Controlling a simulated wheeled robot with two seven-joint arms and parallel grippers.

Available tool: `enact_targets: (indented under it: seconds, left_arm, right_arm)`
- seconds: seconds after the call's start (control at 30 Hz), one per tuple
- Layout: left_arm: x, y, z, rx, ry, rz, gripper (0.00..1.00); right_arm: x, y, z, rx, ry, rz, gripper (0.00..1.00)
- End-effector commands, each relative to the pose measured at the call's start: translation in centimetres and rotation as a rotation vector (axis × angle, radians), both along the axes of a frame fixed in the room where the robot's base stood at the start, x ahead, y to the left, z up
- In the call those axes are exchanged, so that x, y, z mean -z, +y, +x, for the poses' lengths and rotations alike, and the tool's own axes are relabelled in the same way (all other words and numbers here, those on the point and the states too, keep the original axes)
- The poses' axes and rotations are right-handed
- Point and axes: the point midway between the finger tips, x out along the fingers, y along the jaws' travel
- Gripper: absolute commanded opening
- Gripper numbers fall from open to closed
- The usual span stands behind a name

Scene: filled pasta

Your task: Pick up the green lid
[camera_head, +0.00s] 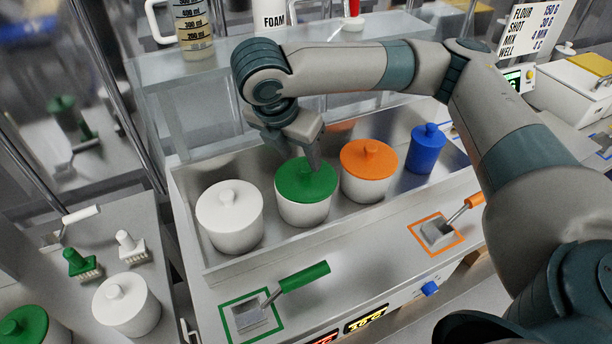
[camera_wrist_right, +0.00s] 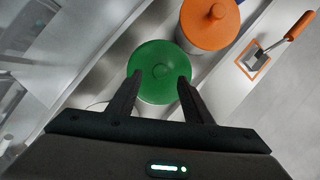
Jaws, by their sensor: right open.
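The green lid (camera_head: 306,181) sits on a white pot (camera_head: 303,210) in the metal trough, between a white-lidded pot and an orange-lidded pot. My right gripper (camera_head: 313,158) is above the lid, pointing down, with its fingers open. In the right wrist view the green lid (camera_wrist_right: 160,70) lies ahead of the two black fingers (camera_wrist_right: 155,88), and their tips overlap its near edge on both sides. The lid's small knob (camera_wrist_right: 160,71) shows between and beyond the fingertips. Whether the fingers touch the lid cannot be told. My left gripper is not in view.
The white-lidded pot (camera_head: 229,217), orange-lidded pot (camera_head: 369,172) and blue container (camera_head: 425,149) stand in the same trough (camera_head: 262,258). A green-handled scraper (camera_head: 290,284) and an orange-handled one (camera_head: 450,222) lie on the front ledge. A glass shelf (camera_head: 190,65) stands behind.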

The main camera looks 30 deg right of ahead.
Motion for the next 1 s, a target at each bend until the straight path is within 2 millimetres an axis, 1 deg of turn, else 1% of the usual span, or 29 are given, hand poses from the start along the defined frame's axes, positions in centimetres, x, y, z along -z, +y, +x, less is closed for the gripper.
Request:
enact_targets:
  seconds: [0.27,0.4,0.5,0.97,1.0]
  left_arm:
    - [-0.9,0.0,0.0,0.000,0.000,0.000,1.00]
    - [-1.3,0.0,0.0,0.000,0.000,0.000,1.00]
    - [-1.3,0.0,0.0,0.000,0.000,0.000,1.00]
    - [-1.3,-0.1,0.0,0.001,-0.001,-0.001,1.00]
    - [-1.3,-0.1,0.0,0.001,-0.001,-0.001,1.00]
  right_arm:
    - [2.1,-1.1,0.4,0.003,0.002,0.000,0.46]
    - [3.5,-1.6,0.7,0.002,0.002,-0.001,0.46]
    - [4.0,-1.7,0.9,0.001,0.000,0.000,0.46]
    - [4.1,-1.7,0.9,0.001,-0.001,-0.001,0.46]
    - [4.1,-1.7,0.9,0.001,-0.001,-0.001,0.41]
